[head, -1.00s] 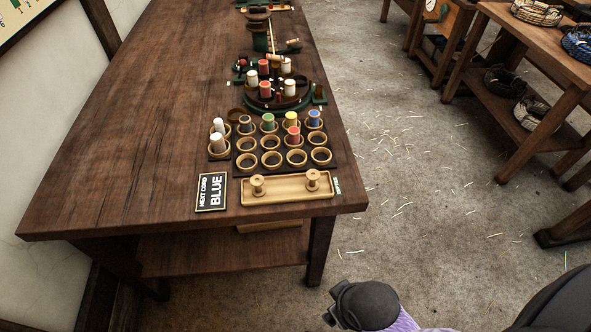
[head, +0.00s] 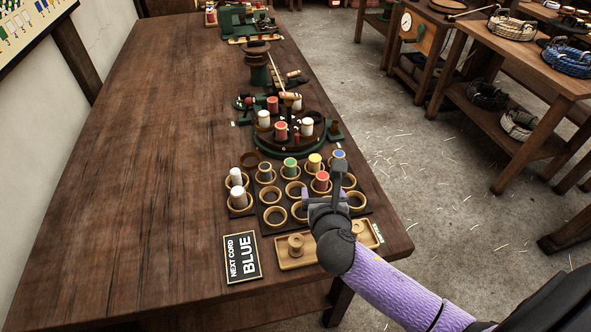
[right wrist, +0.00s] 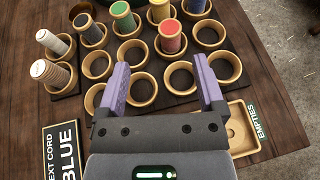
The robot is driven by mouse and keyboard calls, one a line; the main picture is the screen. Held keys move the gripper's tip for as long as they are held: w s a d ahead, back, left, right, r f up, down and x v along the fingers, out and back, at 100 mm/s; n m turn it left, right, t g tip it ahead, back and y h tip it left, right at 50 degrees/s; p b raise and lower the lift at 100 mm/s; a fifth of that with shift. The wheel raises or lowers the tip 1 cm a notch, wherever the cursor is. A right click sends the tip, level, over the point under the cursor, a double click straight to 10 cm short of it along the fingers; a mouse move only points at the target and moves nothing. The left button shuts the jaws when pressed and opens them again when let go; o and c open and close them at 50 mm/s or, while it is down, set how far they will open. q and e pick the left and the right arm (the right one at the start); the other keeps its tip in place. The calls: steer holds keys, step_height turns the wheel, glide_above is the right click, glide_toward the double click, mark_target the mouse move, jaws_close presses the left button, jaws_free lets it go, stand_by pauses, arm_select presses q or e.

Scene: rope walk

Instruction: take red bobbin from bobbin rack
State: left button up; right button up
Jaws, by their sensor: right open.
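The red bobbin (head: 321,181) stands upright in a cup of the bobbin rack (head: 299,211), in the row in front of the green, yellow and blue bobbins. In the right wrist view the red bobbin (right wrist: 170,35) is ahead of the jaws, slightly right of their middle. My right gripper (head: 323,185) is open and empty over the near rows of the rack; its two purple-grey fingers (right wrist: 161,65) straddle empty cups. It partly covers the rack in the head view. My left gripper is not in view.
White bobbins (head: 237,187) stand at the rack's left. In front are an empties tray (head: 283,265) with wooden spools and a "NEXT CORD BLUE" sign (head: 242,257). A round green machine (head: 285,148) carrying white and red bobbins stands behind. The table's left is clear.

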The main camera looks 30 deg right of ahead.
mark_target(323, 181)
steer(key=w+d+f+b, duration=0.2)
steer(key=w, duration=0.1)
steer(key=shift+d+f, duration=0.15)
steer(key=shift+f, duration=0.1)
steer(key=b+x, duration=0.3)
steer(key=x, duration=0.1)
steer(key=shift+d+f, duration=0.25)
steer(key=shift+w+r, duration=0.1)
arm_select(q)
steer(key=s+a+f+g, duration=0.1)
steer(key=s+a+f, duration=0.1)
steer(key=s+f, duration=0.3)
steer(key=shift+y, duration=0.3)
arm_select(e)
steer(key=shift+r, duration=0.1)
steer(key=shift+c, duration=0.3)
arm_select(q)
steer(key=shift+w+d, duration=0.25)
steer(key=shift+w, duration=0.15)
arm_select(e)
jaws_close()
